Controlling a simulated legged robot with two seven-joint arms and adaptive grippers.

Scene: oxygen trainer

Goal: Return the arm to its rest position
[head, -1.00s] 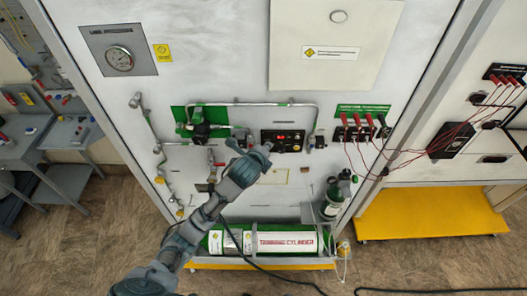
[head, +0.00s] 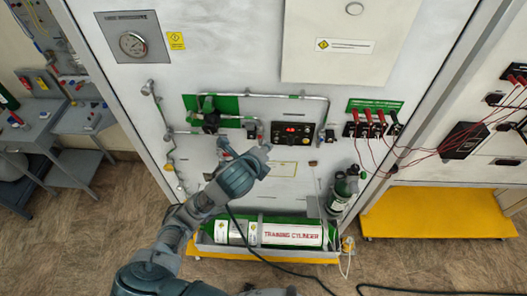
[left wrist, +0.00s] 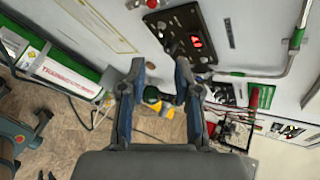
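My left arm (head: 190,215) comes in from the bottom left of the head view, in front of the oxygen trainer panel (head: 225,85). Its gripper (left wrist: 160,72) shows clearly in the left wrist view. The two fingers are apart with nothing held between them. In the head view the hand end is near the lower middle of the panel, below the pipework; the fingertips are hard to make out there. Whether it touches the panel cannot be told. My right gripper is not in view.
A green training cylinder (head: 290,234) lies in a tray at the panel's foot. A box with a red display (head: 296,131) and red plugs (head: 375,122) are on the panel. A black cable (head: 270,265) runs over the floor. A grey table (head: 35,132) stands at left.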

